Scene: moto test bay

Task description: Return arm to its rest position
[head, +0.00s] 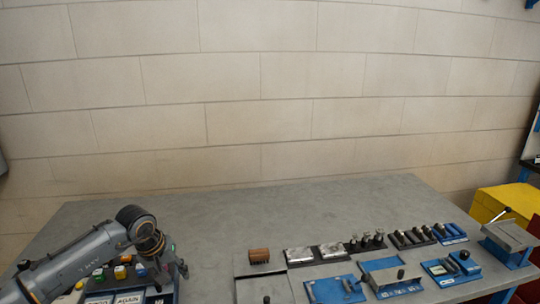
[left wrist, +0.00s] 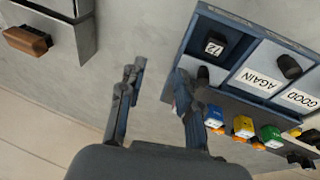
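My left arm comes in from the left in the head view, over the near left part of the grey table (head: 210,215). My left gripper (head: 180,268) is partly hidden by its own wrist there. In the left wrist view, the left gripper (left wrist: 158,85) has its two fingers apart with only bare table between them, so it is open and empty. One finger is close beside or over the edge of a blue-framed tray (left wrist: 184,52); I cannot tell whether they touch. My right gripper is in neither view.
The tray has labels "AGAIN" and "GOOD", black knobs and several coloured blocks (left wrist: 243,128). A brown block (head: 259,255) sits on a grey plate. Several blue and dark fixtures (head: 398,278) fill the table's right. A yellow box (head: 500,203) stands beyond. The table's back middle is clear.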

